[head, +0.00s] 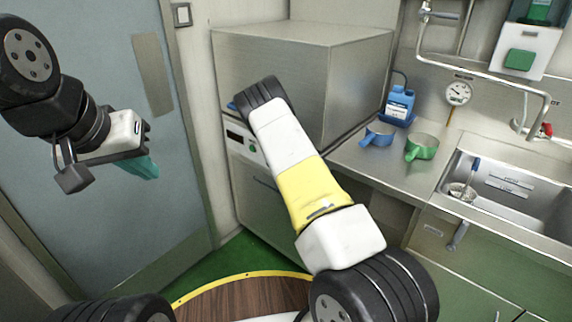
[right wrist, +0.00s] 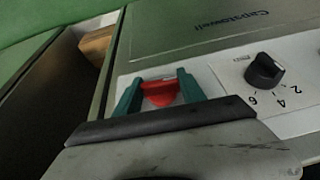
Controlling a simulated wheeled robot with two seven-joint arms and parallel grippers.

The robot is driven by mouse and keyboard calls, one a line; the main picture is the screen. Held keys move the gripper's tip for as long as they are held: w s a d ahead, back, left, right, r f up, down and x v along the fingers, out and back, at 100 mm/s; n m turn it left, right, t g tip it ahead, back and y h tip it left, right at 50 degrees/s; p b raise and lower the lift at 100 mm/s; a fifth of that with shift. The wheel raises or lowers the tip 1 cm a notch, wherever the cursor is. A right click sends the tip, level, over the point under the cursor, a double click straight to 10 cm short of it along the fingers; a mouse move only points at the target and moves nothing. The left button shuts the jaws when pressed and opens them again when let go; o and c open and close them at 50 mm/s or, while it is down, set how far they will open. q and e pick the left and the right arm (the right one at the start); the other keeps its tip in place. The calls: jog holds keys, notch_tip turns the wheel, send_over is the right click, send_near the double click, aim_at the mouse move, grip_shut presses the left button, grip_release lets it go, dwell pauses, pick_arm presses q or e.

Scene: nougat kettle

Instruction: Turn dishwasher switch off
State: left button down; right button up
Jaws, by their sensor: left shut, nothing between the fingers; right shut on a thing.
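The dishwasher (head: 352,85) is a large stainless steel box at the middle back in the head view. In the right wrist view a red switch (right wrist: 161,97) sits on the pale control panel (right wrist: 222,82). My right gripper (right wrist: 160,84) is shut on the red switch, a teal finger on each side. My left gripper (head: 148,170) is shut and empty at the left, before the door.
A black numbered dial (right wrist: 264,71) is right of the switch. A sink (head: 510,190) is at the right. A grey-blue door (head: 100,50) stands at the left.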

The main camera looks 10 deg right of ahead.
dwell(0.7)
jog(key=o, duration=1.4)
jog(key=shift+c, duration=0.2)
jog(key=v, duration=0.7)
jog(key=shift+a+r, duration=0.25)
jog(key=shift+r, duration=0.1)
jog(key=shift+w, duration=0.1)
